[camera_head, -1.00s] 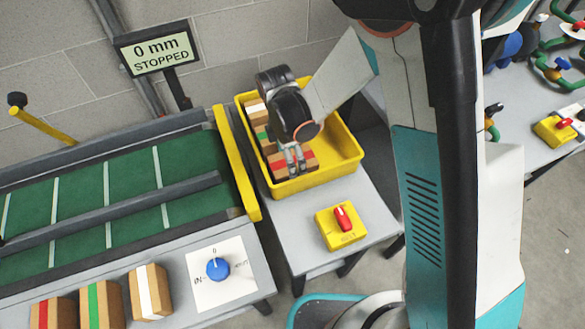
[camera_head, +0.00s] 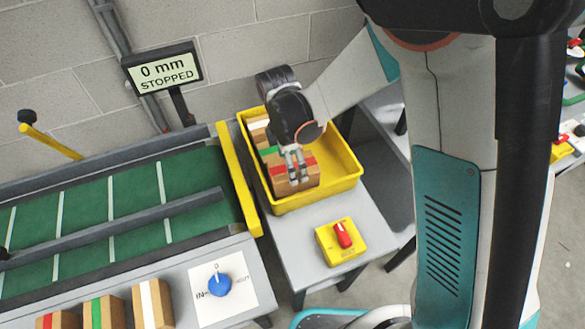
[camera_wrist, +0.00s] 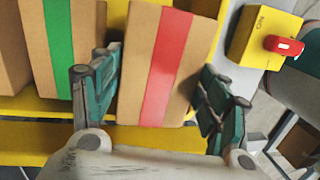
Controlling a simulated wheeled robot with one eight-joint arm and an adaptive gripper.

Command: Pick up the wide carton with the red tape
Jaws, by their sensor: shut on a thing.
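The wide carton with the red tape (camera_head: 309,178) is at the near end of the yellow tray, brown with a red band across it. In the wrist view the carton (camera_wrist: 187,75) fills the space between my fingers. My gripper (camera_head: 297,177) points down over it and is shut on its two sides; its fingers also show in the wrist view (camera_wrist: 158,95). Whether the carton's underside touches the tray floor is hidden. A green-tape carton (camera_wrist: 58,45) stands beside it on the left in the wrist view.
The yellow tray (camera_head: 345,187) has bare floor at its right. A yellow box with a red switch (camera_head: 343,240) stands before it. The green conveyor (camera_head: 85,213) is at left; its display reads 0 mm, STOPPED. Several taped cartons, one with white tape (camera_head: 153,303), stand in front.

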